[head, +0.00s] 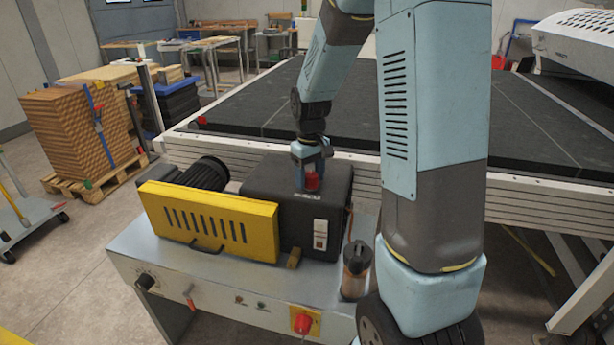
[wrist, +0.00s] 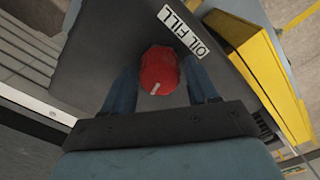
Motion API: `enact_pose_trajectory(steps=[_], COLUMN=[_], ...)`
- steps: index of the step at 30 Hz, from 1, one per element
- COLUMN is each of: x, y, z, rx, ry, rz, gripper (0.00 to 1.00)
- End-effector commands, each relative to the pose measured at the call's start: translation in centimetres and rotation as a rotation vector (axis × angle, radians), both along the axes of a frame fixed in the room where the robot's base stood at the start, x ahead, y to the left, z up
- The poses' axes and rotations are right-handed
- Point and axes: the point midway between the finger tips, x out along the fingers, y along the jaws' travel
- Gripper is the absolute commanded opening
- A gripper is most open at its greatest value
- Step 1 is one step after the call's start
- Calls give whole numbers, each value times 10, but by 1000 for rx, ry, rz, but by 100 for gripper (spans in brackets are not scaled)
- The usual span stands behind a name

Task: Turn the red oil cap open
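The red oil cap (wrist: 160,72) sits on top of the black housing (head: 270,195), beside a white "OIL FILL" label (wrist: 184,28). A short pale mark shows on the cap's near edge in the wrist view. My gripper (wrist: 160,80) points down over the cap, with one blue finger on each side. The fingers' inner edges meet the cap's sides, so it looks shut on the cap. In the head view my gripper (head: 311,175) stands above the housing's top, with the red cap showing at its fingertips. The exact finger contact is partly hidden.
A yellow guard (head: 208,222) and a dark motor (head: 203,173) stand left of the housing. A brown bottle (head: 356,270) and a red knob (head: 302,323) are in front. A long black conveyor bed (head: 260,110) lies behind.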

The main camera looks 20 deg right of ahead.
Motion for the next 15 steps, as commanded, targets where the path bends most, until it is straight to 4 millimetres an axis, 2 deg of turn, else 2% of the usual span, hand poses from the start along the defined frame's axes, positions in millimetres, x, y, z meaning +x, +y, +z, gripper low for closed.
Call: enact_pose_trajectory(steps=[2, 13, 15], x=[0, 0, 0], y=[0, 0, 0], z=[0, 0, 0], rx=[0, -1, -1], ry=[0, 0, -1], rz=[0, 0, -1], gripper=[51, 15, 15])
